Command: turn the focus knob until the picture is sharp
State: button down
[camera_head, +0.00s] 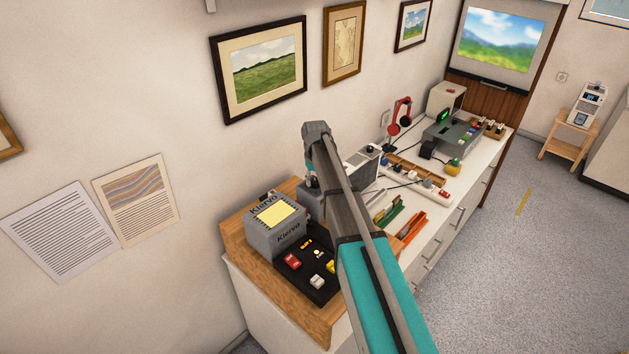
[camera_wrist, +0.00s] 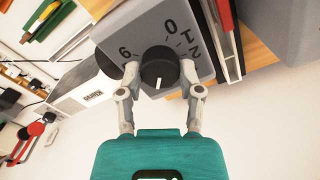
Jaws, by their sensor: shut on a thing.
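A black round focus knob (camera_wrist: 158,70) sits on a grey panel (camera_wrist: 112,38) with printed numbers; 9, 0, 1 and 2 show around it. The knob's white pointer line points down in the wrist view, towards my palm. My gripper (camera_wrist: 160,76) is shut on the knob, one fingertip on each side. In the head view my arm hides most of the gripper and the knob. The picture on the screen (camera_head: 503,38), at the far upper right of the head view, shows green hills under blue sky and looks blurred.
A grey Kiervo box (camera_head: 290,237) and a black board with small coloured blocks (camera_head: 318,268) stand on the near wooden counter (camera_head: 236,238).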

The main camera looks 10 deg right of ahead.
dwell(0.3)
jog(key=shift+c, duration=1.3)
grip_release()
jog(key=shift+n, duration=0.3)
